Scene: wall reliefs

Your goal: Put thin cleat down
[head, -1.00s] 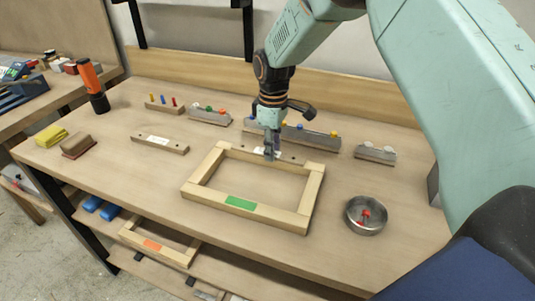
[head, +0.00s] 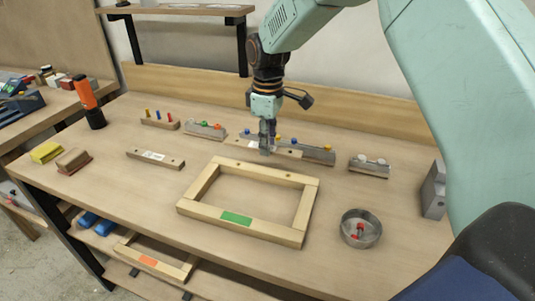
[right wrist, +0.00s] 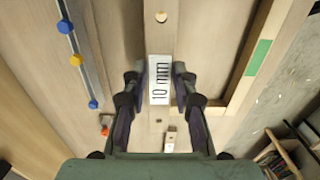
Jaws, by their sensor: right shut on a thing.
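My right gripper (head: 266,150) is shut on a pale wooden cleat (head: 289,153) with a white label, behind the wooden frame (head: 205,212). In the right wrist view the fingers (right wrist: 160,85) stand on both sides of the label, which reads "10 mm". The cleat (right wrist: 161,45) runs lengthwise between them, with a hole near its far end. I cannot tell whether its underside touches the table. A second labelled cleat (head: 170,162) lies on the table left of the frame. My left gripper is not in view.
Behind the held cleat is a grey rail with coloured knobs (head: 318,155). A metal bowl (head: 374,231) with red pieces stands right of the frame. Peg blocks (head: 205,131), an orange-black tool (head: 90,102) and sponges (head: 47,152) are at left.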

